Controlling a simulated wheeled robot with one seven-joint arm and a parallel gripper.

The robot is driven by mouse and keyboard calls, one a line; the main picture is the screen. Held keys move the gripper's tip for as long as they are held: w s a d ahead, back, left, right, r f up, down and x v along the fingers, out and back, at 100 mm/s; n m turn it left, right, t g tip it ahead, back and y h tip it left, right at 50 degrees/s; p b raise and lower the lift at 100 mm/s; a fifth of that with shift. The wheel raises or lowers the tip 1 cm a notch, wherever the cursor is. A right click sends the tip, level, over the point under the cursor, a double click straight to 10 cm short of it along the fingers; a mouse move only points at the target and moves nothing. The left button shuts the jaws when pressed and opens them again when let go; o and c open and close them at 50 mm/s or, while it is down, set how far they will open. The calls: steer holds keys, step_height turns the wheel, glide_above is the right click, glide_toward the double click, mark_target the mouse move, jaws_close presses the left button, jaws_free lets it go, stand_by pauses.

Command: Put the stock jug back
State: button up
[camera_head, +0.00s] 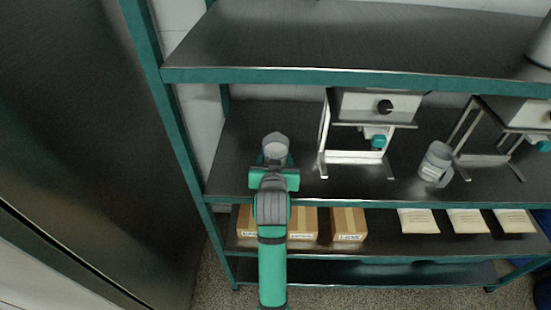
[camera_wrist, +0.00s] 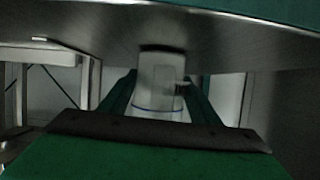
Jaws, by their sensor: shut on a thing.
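A pale grey jug (camera_head: 275,145) stands out beyond my gripper (camera_head: 274,162), at the left part of the middle shelf (camera_head: 235,170). In the wrist view the jug is a pale cylinder (camera_wrist: 158,85) with a thin blue line around it, between my two green fingers (camera_wrist: 160,100). My gripper is shut on this jug. Whether its base touches the shelf cannot be told. A second, similar jug (camera_head: 436,163) with a handle stands on the same shelf, beside the right machine. I cannot tell from looks which is the stock jug.
A machine (camera_head: 375,105) on a metal frame stands right of my gripper, with another (camera_head: 510,115) farther right. The upper shelf (camera_head: 350,40) overhangs. Cardboard boxes (camera_head: 348,224) and pale packets (camera_head: 418,220) lie on the shelf below. A teal post (camera_head: 165,100) stands at the left.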

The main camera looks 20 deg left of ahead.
stand_by(0.3)
steer(key=o, duration=1.5)
steer(key=shift+f, duration=0.1)
